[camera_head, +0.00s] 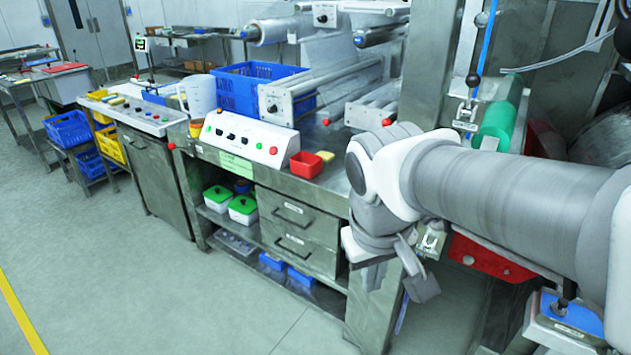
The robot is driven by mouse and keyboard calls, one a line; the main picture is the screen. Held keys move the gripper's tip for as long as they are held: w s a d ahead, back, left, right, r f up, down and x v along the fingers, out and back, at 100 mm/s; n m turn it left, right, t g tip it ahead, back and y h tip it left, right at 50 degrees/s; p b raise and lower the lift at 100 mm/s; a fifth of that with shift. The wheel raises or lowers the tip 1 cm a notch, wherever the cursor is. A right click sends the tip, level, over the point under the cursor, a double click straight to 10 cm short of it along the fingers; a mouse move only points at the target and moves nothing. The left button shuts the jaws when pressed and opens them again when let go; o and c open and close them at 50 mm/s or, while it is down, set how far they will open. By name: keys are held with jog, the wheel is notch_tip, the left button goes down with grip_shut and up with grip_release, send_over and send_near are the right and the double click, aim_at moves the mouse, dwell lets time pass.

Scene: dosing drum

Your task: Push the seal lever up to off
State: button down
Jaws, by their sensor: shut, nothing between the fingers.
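My gripper (421,286) is at the end of my arm, pointing down in front of the steel bench's right end. It is shut with nothing held, and its fingers are partly hidden by my wrist. I cannot tell for sure which lever is the seal lever, as the labels are too small to read. One black-knobbed lever (472,81) stands on a small labelled metal plate, above and right of my gripper. A small metal fitting (431,241) shows right beside my gripper; whether they touch is unclear. Another dark-knobbed lever (563,304) is on a blue-topped box at lower right.
A white control panel (240,139) with buttons, a red bin (305,165) and a blue crate (247,92) stand on the bench. A green roll (497,127) lies behind my arm. A red box (490,258) is under my forearm. The floor at left is free.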

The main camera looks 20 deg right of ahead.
jog(key=w+d+f+n+g+h+b, duration=0.2)
jog(key=w+d+f+g+h+b, duration=0.25)
jog(key=d+f+h, duration=0.55)
jog(key=w+d+f+n+g+h+b, duration=0.3)
jog(key=w+d+f+g, duration=0.4)
jog(key=f, duration=0.6)
jog(key=w+f+n+t+h+b, duration=0.3)
jog(key=f+n+t, duration=0.5)
jog(key=f+t, duration=0.3)
jog(key=w+d+f+n+t+h+b, duration=0.1)
jog(key=w+f+n+t+h+b, duration=0.2)
jog(key=w+f+n+t, duration=0.2)
notch_tip(320, 180, down, 6)
jog(key=n+t, duration=0.3)
jog(key=t, duration=0.2)
jog(key=shift+w+d+n+t+h+b, duration=0.25)
jog(key=shift+w+n+t+h+b, duration=0.05)
jog(key=shift+t+h+b, duration=0.1)
jog(key=shift+r, duration=0.1)
jog(key=b, duration=0.1)
send_near(424, 254)
jog(key=w+d, duration=0.1)
jog(key=shift+w+d+r, duration=0.15)
jog(key=shift+d+r, duration=0.2)
jog(key=shift+r, duration=0.35)
